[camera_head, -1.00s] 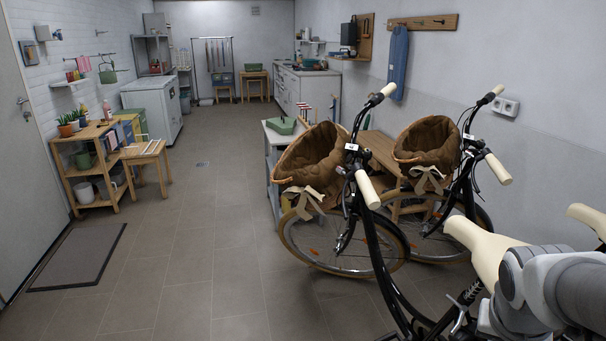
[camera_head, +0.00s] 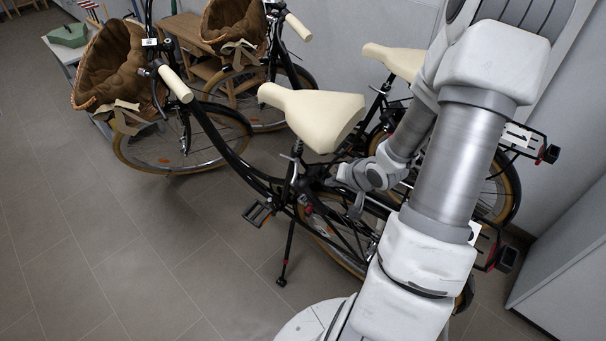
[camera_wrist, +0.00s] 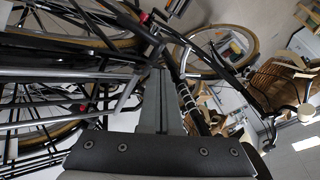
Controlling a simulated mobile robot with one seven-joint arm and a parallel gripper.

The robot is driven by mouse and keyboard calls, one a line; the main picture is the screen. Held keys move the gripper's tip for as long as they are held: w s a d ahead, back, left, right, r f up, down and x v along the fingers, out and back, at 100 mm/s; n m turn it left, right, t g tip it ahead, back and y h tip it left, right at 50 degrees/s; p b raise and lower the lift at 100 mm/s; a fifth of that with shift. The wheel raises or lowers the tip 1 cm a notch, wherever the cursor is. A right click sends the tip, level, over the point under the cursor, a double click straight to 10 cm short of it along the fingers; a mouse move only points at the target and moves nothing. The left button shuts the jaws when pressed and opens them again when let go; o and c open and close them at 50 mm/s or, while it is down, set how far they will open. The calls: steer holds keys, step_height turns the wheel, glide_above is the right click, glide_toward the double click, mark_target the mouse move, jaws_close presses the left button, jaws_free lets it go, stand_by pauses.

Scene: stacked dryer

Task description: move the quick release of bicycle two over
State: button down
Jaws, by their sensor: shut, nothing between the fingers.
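The near bicycle (camera_head: 240,163) stands upright with a cream saddle (camera_head: 315,115). The far bicycle's cream saddle (camera_head: 393,60) shows behind it. The frames do not show which is bicycle two. A small part below the near saddle (camera_head: 292,157), at the seat post, may be the quick release; its position is too small to tell. My gripper (camera_head: 338,182) is low beside the near bicycle's seat tube, behind the saddle. In the wrist view its fingers (camera_wrist: 160,75) are together and empty, close to dark frame tubes; I cannot tell whether they touch.
Rear racks and wheels crowd the space around my arm. A brown-lined basket (camera_head: 115,65) hangs at the near handlebar, another (camera_head: 235,25) at the far one. A grey cabinet (camera_head: 565,265) stands at right. Floor at left (camera_head: 110,250) is clear.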

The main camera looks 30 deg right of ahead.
steer(key=w+a+f+b, duration=0.3)
steer(key=w+f+b, duration=0.2)
steer(key=w+f, duration=0.2)
steer(key=shift+w+a+f, duration=0.25)
steer(key=shift+w+a, duration=0.1)
steer(key=shift+w, duration=0.85)
